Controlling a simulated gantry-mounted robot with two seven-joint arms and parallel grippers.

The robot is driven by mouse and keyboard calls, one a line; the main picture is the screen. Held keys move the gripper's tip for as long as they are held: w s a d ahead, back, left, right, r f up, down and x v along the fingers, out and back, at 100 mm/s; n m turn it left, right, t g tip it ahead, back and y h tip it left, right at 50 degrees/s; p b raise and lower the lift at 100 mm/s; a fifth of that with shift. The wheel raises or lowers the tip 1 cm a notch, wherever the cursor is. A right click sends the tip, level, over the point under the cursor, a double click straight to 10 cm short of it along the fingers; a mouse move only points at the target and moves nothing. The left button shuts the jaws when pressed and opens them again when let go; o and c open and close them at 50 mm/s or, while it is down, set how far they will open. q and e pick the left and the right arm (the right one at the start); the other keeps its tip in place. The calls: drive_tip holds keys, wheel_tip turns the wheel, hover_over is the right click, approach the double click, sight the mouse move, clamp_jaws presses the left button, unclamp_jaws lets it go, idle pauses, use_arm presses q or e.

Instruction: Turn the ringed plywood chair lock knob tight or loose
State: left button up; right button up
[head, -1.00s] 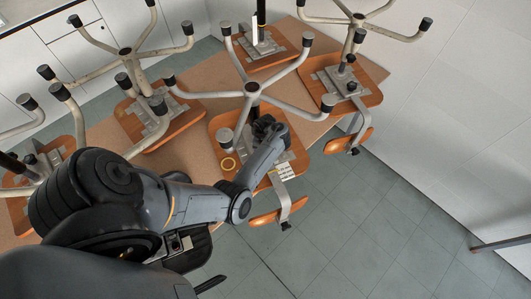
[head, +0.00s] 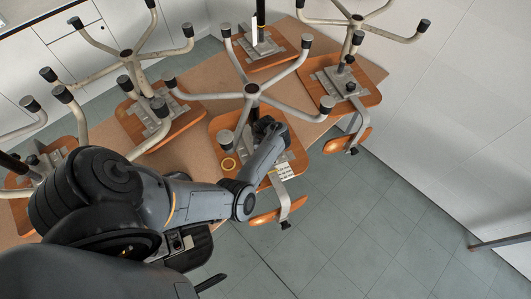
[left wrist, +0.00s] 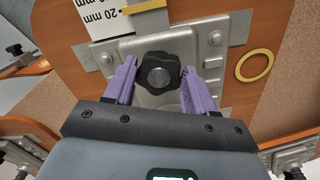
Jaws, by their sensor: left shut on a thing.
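The ringed plywood chair (head: 222,128) lies upside down near the table's front edge, its star base up. A yellow ring lies flat on its seat underside (head: 228,164) and also shows in the left wrist view (left wrist: 254,66). The black lobed lock knob (left wrist: 158,71) sits on the grey metal plate (left wrist: 205,45). My left gripper (left wrist: 160,80) has its purple fingers on either side of the knob and is shut on it. In the head view my left gripper (head: 266,128) hides the knob. My right gripper is not in view.
Other upturned chairs stand around it: one at the left (head: 125,52), one at the right (head: 346,80), one behind (head: 272,48). A white millimetre scale (left wrist: 95,18) lies beside the plate. Tiled floor (head: 350,220) to the right is clear.

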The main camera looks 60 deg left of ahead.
use_arm(q)
drive_tip(key=o, duration=1)
drive_tip(key=shift+o, duration=0.2)
drive_tip(key=shift+r, duration=0.1)
wheel_tip(320, 180, up, 11)
drive_tip(key=p, duration=0.5)
drive_tip(key=shift+f+p, duration=0.2)
drive_tip(key=shift+p, duration=0.15)
